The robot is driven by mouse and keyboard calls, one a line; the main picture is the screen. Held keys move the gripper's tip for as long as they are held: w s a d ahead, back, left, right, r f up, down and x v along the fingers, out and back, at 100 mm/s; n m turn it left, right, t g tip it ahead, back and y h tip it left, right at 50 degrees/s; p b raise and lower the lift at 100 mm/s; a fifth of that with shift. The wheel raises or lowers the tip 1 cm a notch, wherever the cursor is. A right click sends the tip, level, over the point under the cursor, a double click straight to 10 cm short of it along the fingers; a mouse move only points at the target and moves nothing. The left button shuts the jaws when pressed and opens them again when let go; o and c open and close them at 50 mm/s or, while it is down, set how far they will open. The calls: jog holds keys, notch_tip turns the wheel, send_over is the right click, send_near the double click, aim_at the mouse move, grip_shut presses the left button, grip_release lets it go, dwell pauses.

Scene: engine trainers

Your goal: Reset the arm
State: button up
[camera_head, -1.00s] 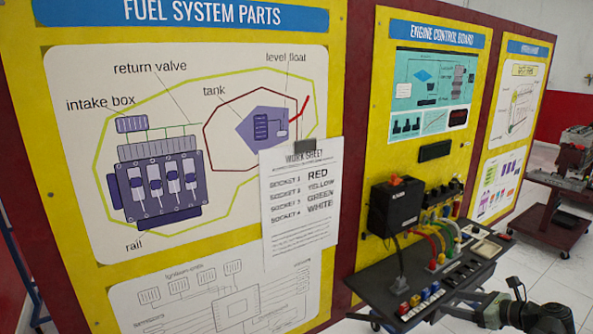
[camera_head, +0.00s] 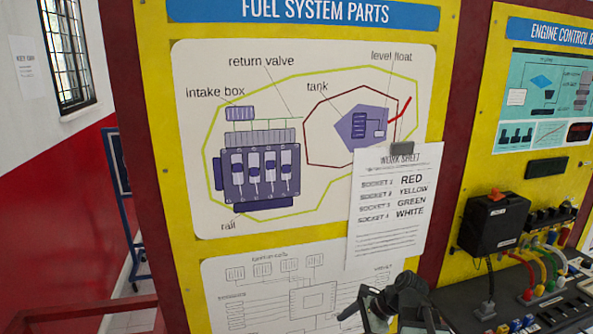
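My arm (camera_head: 408,298) shows at the bottom edge, right of the middle, in front of the lower part of the yellow board. It is dark and folded, with its lower part cut off by the frame. My gripper (camera_head: 366,310) seems to be the grey-and-black end at the left of the arm. Its fingers are small and partly cut off, so I cannot tell whether they are open or shut. I see nothing held in it.
The Fuel System Parts board (camera_head: 155,150) fills the middle, with a work sheet (camera_head: 397,210) clipped on it. A black box (camera_head: 494,222) and a shelf with coloured plugs (camera_head: 540,262) stand at right. A blue stand (camera_head: 125,210) and red rail (camera_head: 85,312) are at left.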

jog(key=s+a+f+n+g+h, duration=0.2)
jog(key=s+a+f+n+h, duration=0.2)
jog(key=a+n, duration=0.3)
jog(key=s+d+n+h, duration=0.1)
jog(key=d+n+h, duration=0.1)
jog(key=d+n, duration=0.6)
jog(key=shift+s+f+n+h, duration=0.15)
jog(key=shift+f+n+h, duration=0.2)
jog(key=shift+n, duration=0.45)
jog(key=shift+d, duration=0.1)
